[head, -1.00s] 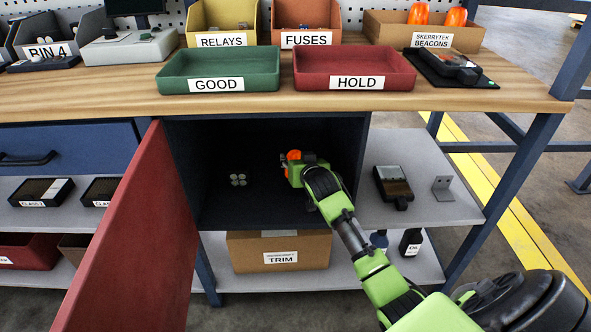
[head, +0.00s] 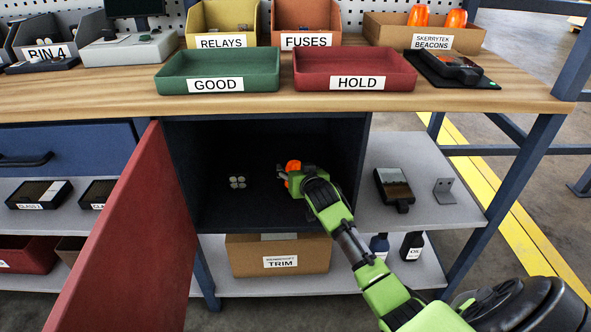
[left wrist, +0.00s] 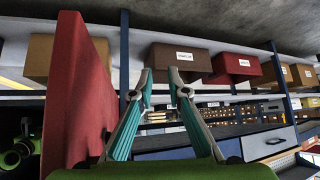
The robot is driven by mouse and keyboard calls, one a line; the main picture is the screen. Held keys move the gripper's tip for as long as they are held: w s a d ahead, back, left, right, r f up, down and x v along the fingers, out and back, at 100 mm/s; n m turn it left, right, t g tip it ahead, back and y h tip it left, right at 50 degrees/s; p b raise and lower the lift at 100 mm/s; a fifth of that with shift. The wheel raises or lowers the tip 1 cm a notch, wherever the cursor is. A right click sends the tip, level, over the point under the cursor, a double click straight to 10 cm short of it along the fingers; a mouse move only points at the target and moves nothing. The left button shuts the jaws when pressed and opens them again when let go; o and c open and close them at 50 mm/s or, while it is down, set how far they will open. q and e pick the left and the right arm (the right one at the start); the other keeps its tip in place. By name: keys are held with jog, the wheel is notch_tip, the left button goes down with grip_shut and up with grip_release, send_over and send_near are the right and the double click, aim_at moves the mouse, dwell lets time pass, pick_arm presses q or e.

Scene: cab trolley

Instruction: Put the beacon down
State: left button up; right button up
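The orange beacon (head: 293,165) is inside the dark cabinet (head: 225,205) under the bench, partly hidden by my right gripper (head: 284,173). My right gripper reaches in from the lower right, with its fingers around the beacon. Orange shows above and below the fingers, and the fingertips are small and partly covered. Whether the beacon touches the cabinet floor is unclear. My left gripper (left wrist: 160,75) is outside the head view. In the left wrist view its teal fingers are apart with nothing between them.
The red cabinet door (head: 135,235) stands open on the left and also shows in the left wrist view (left wrist: 78,85).

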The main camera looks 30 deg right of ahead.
jog(key=p+v, duration=0.4)
jog(key=v, duration=0.8)
pick_arm(q)
jog(key=s+a+f+g, duration=0.1)
jog(key=s+g, duration=0.1)
jog(key=s, duration=0.3)
jog(key=s+a+f+g+y, duration=0.1)
jog(key=s+a+g, duration=0.1)
jog(key=s, duration=0.3)
jog(key=shift+g, duration=0.5)
pick_arm(e)
jog(key=s+a+f+n+g+y, duration=0.1)
jog(key=s+a+f+n+g, duration=0.1)
jog(key=s+a, duration=0.4)
jog(key=s+a+f+n+g+y, duration=0.2)
jog(key=s+a+f+g, duration=0.2)
jog(key=s, duration=1.1)
jog(key=s+a+f+n+g+y, duration=0.1)
jog(key=s+a+f+n+g, duration=0.1)
jog(key=s+a+f, duration=0.4)
jog(key=s+a+g, duration=0.1)
jog(key=s+a, duration=0.1)
jog(key=s, duration=0.2)
jog(key=shift+s+a+n, duration=0.2)
jog(key=shift+a+n, duration=0.15)
jog(key=shift+n, duration=0.05)
pick_arm(q)
jog(key=shift+f, duration=0.1)
